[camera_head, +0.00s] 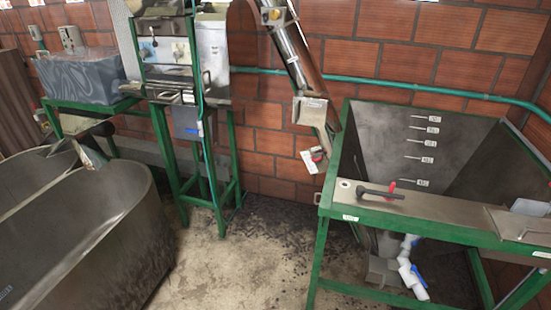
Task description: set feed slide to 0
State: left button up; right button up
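I cannot tell for sure which part is the feed slide, and no 0 mark is readable. A steel hopper (456,146) in a green frame stands at the right, with several small white labels on its inner wall. A steel plate (440,209) runs along its front edge. On the plate lie a black handle (372,193) and a small red part (391,185) beside it. A steel machine (180,62) on a green stand, with knobs and levers on its front, stands at the upper left. Neither of my grippers is in view.
A large metal tank (118,246) fills the lower left. White pipes with blue valve handles (420,277) sit under the hopper. The concrete floor (245,265) between is clear.

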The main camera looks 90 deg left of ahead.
aim_at(319, 156)
jog(key=u, duration=2.7)
jog(key=i+j+z, duration=0.1)
jog(key=i+j, duration=0.3)
jog(key=i, duration=0.15)
